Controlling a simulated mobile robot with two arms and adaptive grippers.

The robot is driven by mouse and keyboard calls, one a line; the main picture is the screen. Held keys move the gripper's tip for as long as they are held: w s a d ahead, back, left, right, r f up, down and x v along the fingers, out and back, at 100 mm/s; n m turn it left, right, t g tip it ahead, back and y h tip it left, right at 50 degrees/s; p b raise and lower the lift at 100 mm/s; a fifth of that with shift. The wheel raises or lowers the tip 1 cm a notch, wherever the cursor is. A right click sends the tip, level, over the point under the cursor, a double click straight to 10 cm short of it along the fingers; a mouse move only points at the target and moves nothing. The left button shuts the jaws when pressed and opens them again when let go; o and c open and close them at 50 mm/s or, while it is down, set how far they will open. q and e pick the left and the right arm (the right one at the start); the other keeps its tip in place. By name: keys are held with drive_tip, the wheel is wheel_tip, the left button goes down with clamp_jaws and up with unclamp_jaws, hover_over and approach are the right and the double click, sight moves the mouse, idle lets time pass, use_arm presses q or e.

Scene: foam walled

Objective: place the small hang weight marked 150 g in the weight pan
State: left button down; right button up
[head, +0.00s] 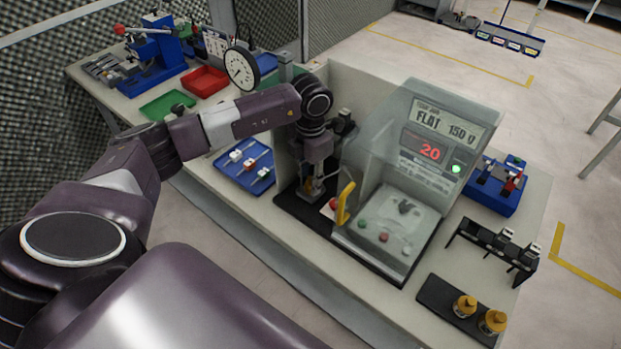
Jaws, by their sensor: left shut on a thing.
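My left gripper (314,192) reaches down just left of the clear-hooded tester (402,185), low over a black base. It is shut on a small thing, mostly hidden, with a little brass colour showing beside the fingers. I cannot read a mark on it or tell whether it touches anything below. The weight pan cannot be made out clearly there. The tester's sign reads "FLAT 150 g" and its red display shows 20, with a green light. Two brass weights (463,305) (492,321) stand on a black mat at the front right. My right gripper is not in view.
A yellow lever (345,203) stands upright close right of the left gripper. A blue tray (245,165) with small tools lies to the left. A black rack (493,245) stands right of the tester. A dial gauge (241,68) and red tray (205,82) are farther back.

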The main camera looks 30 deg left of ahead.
use_arm(q)
drive_tip(key=shift+f, duration=0.15)
drive_tip(key=shift+f+b, duration=0.6)
drive_tip(key=shift+b, duration=0.05)
drive_tip(key=c, duration=1.6)
unclamp_jaws()
drive_tip(key=shift+r+p, duration=0.6)
wheel_tip(320, 180, up, 11)
drive_tip(key=b, duration=0.4)
drive_tip(key=shift+f, duration=0.1)
drive_tip(key=shift+r, duration=0.65)
